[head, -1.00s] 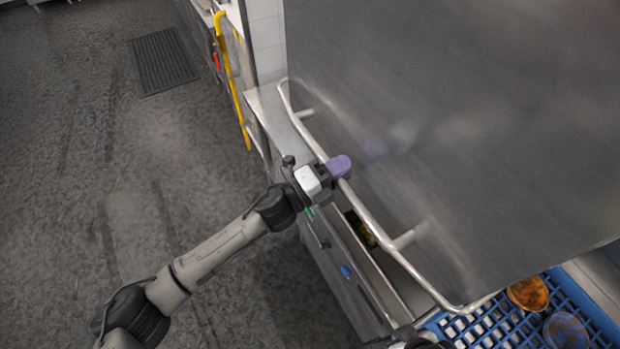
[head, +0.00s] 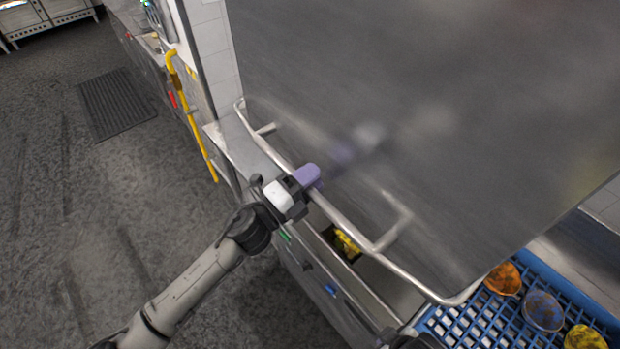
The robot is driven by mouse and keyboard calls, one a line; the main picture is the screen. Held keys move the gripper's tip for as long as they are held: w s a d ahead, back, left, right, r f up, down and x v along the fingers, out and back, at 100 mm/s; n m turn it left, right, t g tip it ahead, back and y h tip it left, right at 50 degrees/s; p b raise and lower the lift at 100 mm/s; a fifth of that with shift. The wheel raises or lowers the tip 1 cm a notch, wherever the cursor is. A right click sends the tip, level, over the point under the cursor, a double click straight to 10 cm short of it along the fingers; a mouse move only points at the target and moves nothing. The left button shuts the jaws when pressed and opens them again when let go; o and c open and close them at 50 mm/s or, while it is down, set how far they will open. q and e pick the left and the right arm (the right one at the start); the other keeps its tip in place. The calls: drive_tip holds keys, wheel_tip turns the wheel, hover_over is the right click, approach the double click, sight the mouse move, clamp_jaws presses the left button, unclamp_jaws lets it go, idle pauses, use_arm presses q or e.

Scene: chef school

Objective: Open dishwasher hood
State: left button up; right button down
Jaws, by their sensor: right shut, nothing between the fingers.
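The dishwasher hood (head: 430,110) is a large grey metal box filling the upper right of the head view. A bent metal bar handle (head: 345,228) runs along its front and side. My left gripper (head: 306,176) has purple fingers against the handle near its middle. The fingers overlap the bar, and I cannot see whether they close around it. The hood's lower edge stands above the rack, with a gap below it. My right gripper (head: 408,340) shows only as a dark part at the bottom edge, shut and empty, below the handle's near corner.
A blue dish rack (head: 562,276) at the lower right holds an orange bowl (head: 503,279), a blue-grey bowl (head: 543,311) and a yellow bowl (head: 585,338).

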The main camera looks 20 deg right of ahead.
use_arm(q)
drive_tip(key=shift+o, duration=0.7)
drive_tip(key=shift+a, duration=0.1)
drive_tip(key=shift+a+f, duration=0.15)
drive_tip(key=shift+a, duration=0.05)
drive_tip(key=b+v, duration=0.4)
drive_tip(key=v, duration=0.9)
drive_tip(key=shift+s, duration=0.15)
drive_tip(key=shift+a, duration=0.1)
